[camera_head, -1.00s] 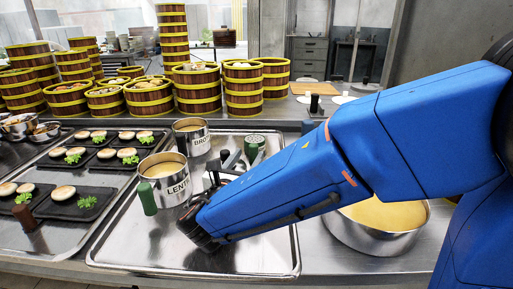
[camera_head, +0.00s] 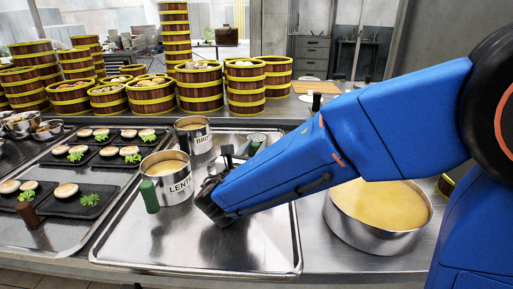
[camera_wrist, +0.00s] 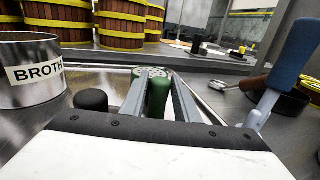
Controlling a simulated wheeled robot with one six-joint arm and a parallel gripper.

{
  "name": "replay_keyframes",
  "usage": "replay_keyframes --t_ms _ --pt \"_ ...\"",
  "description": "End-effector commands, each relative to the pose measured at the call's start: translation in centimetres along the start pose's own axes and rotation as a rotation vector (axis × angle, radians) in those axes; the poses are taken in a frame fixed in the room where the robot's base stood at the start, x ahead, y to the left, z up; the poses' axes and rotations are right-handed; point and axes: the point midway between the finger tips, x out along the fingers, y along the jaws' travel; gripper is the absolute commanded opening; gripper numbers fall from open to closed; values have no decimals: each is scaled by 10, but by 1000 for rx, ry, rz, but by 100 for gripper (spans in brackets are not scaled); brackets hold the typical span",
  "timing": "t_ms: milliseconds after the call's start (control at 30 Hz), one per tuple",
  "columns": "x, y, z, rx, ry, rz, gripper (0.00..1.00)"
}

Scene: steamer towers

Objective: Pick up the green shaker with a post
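The green shaker (camera_head: 256,146) has a pale perforated lid and stands upright at the far right part of the metal tray. In the wrist view the shaker (camera_wrist: 151,73) shows its lid beyond the fingers, with its green post (camera_wrist: 158,97) in front. My gripper (camera_wrist: 160,84) is open, its two grey fingers reaching forward on either side of the post. I cannot tell whether either finger touches it. In the head view my gripper (camera_head: 241,152) is low, just left of the shaker, and partly hides it.
The broth pot (camera_head: 195,137) and the lentil pot (camera_head: 168,184) with a green handle stand left of my gripper. A large pot of yellow liquid (camera_head: 370,240) is to the right. Steamer towers (camera_head: 246,90) stand behind. The front of the metal tray (camera_head: 190,245) is clear.

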Motion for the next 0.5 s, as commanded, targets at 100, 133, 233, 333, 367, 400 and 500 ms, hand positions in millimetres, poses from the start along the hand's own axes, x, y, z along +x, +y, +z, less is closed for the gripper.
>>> replay_keyframes --t_ms 100,133,233,333,367,400,500 --pt "0 0 0 0 0 0 0" --pt "0 0 0 0 0 0 0" --pt "0 0 0 0 -1 0 0" --pt "0 0 0 0 0 0 0" --pt "0 0 1 1 0 0 0" --pt "0 0 2 1 -1 0 0" --pt "0 0 8 3 -1 0 0"
